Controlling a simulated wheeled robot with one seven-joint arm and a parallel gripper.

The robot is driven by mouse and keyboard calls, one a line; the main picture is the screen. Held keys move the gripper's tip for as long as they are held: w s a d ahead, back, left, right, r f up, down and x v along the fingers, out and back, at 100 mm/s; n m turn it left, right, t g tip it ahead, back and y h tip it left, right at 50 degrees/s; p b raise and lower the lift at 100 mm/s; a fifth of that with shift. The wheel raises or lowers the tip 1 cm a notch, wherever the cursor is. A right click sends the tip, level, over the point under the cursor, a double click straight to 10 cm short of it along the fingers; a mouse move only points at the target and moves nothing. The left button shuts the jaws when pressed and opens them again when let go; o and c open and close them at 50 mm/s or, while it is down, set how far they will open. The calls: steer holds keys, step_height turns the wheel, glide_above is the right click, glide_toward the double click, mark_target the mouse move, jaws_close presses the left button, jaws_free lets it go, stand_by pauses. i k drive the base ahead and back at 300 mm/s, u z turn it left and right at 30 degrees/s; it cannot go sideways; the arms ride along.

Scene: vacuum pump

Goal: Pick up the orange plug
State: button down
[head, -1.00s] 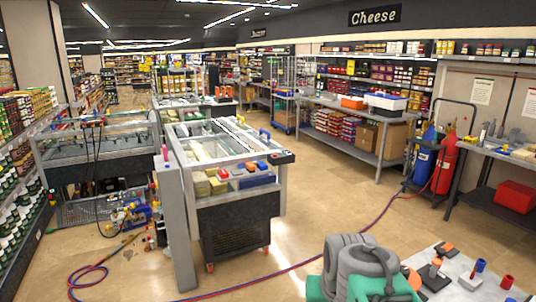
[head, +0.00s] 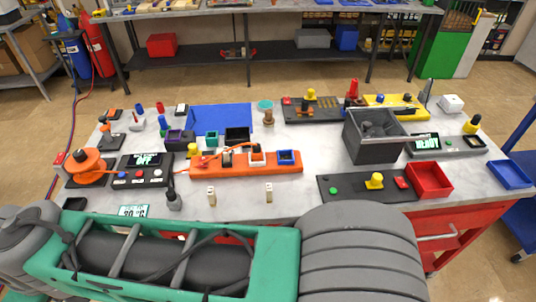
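A long orange power strip (head: 280,170) lies across the middle of the grey worktable (head: 300,201). Small pieces stand in a row on it, with white, blue and yellow parts. A small orange piece (head: 227,157) at the strip's middle looks like the orange plug, but it is too small to be sure. An orange cord reel (head: 85,165) stands at the table's left end. My green and grey arm fills the bottom of the head view. My gripper is not visible, so I cannot tell its state.
A dark grey bin (head: 374,148) stands right of the strip. A red tray (head: 430,180) and a blue tray (head: 510,174) lie farther right. A black control box (head: 142,170) sits beside the reel. Two small pale posts (head: 211,196) (head: 268,193) stand before the strip.

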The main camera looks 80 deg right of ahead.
mark_target(257, 152)
steer(key=u, duration=0.95)
steer(key=i, duration=0.4)
steer(key=z, duration=3.4)
steer(key=k, duration=0.4)
steer(key=u, duration=0.45)
steer(key=i, duration=0.45)
steer(key=z, duration=0.05)
